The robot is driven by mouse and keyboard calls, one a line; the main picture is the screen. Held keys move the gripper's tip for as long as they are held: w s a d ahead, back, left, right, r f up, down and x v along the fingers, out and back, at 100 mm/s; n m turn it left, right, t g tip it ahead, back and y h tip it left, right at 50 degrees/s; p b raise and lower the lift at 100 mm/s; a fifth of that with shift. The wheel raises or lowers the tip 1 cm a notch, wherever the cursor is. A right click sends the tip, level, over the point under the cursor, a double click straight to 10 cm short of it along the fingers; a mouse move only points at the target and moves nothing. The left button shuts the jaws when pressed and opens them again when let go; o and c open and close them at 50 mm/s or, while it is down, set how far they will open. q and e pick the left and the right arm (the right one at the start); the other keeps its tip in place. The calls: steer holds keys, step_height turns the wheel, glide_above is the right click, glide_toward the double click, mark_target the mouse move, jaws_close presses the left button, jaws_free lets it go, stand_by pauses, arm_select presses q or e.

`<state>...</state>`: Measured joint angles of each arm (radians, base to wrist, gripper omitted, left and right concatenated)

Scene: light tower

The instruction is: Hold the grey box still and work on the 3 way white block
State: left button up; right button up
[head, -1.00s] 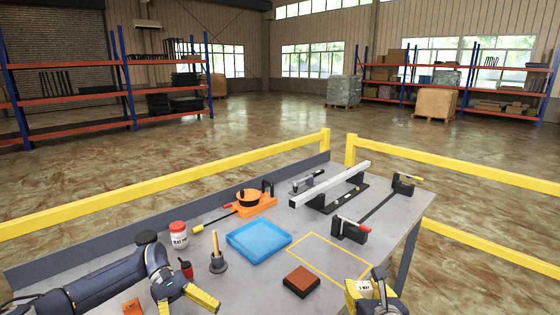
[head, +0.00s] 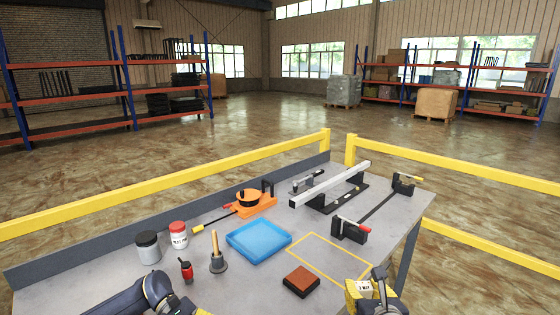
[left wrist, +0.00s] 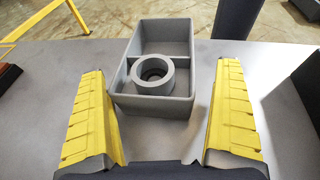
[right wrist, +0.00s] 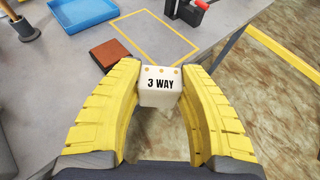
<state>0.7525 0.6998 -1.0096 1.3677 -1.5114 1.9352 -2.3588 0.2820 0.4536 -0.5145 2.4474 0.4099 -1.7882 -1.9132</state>
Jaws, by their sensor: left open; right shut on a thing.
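The grey box (left wrist: 181,104) stands on the table in the left wrist view. It is open at the top, with a divider and a round collar inside. My left gripper (left wrist: 166,115) is open, its yellow fingers on either side of the near end of the box, with gaps between. The white block (right wrist: 160,85), marked "3 WAY", is between the yellow fingers of my right gripper (right wrist: 161,88), which is shut on it. In the head view the block (head: 365,287) shows at the table's front right edge. The grey box is not visible in the head view.
A blue tray (head: 258,242), a brown block (head: 301,281), a brush-like tool (head: 217,255), a red bottle (head: 186,270) and two jars (head: 148,248) stand on the table. A yellow outlined square (head: 330,262) is empty. A clamp and rail (head: 330,185) lie at the back.

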arm_select(q)
steer(key=shift+x, duration=2.05)
steer(key=shift+a, duration=0.1)
steer(key=c, duration=0.7)
